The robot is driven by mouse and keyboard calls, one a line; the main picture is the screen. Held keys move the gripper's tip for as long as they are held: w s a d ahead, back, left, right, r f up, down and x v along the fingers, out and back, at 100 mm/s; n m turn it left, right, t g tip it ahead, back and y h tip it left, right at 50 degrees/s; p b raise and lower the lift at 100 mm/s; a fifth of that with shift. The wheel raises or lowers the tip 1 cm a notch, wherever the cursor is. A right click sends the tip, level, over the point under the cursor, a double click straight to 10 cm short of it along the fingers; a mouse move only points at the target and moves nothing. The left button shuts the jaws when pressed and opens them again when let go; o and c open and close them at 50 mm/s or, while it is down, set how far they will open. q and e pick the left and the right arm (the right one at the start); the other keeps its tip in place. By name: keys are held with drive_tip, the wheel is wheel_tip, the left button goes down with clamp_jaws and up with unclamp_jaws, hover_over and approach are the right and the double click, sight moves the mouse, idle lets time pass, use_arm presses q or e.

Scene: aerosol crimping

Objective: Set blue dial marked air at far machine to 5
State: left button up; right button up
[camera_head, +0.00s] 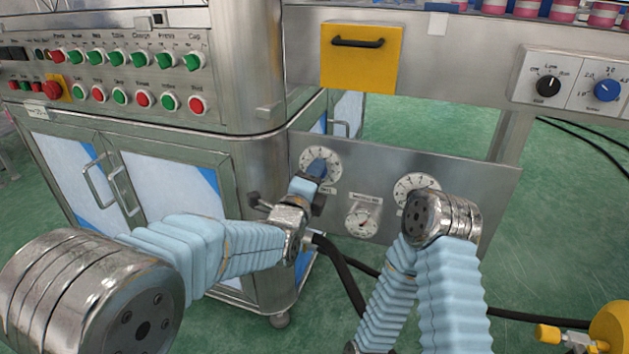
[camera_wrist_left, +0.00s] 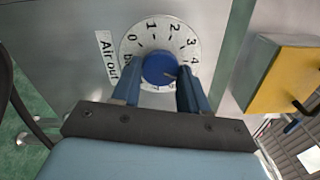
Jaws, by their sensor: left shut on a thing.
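The blue dial (camera_head: 317,166) sits on a white round scale on the grey panel, left of centre in the head view. In the left wrist view the blue dial (camera_wrist_left: 157,68) is close up, with the label "Air out" (camera_wrist_left: 106,58) beside it. Numbers 0 to 4 show; those further round are partly covered by my fingers. A small pale mark on the dial points right and slightly down, around or just past 4. My left gripper (camera_head: 312,183) is shut on the dial, one finger on each side. My right gripper is not visible; only its arm shows.
A pressure gauge (camera_head: 362,220) and a second white scale (camera_head: 417,186) are on the same panel, the latter partly behind my right arm. A yellow box (camera_head: 361,57) with a black handle is above. Black cables (camera_head: 345,280) run below the panel.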

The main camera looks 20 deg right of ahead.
use_arm(q)
drive_tip(key=shift+f+m, duration=0.1)
drive_tip(key=shift+m, duration=0.6)
drive_tip(key=o, duration=1.1)
drive_tip(key=shift+c, duration=0.2)
drive_tip(key=v, duration=1.3)
drive_tip(key=shift+s+a, duration=0.25)
drive_tip(key=shift+s, duration=0.1)
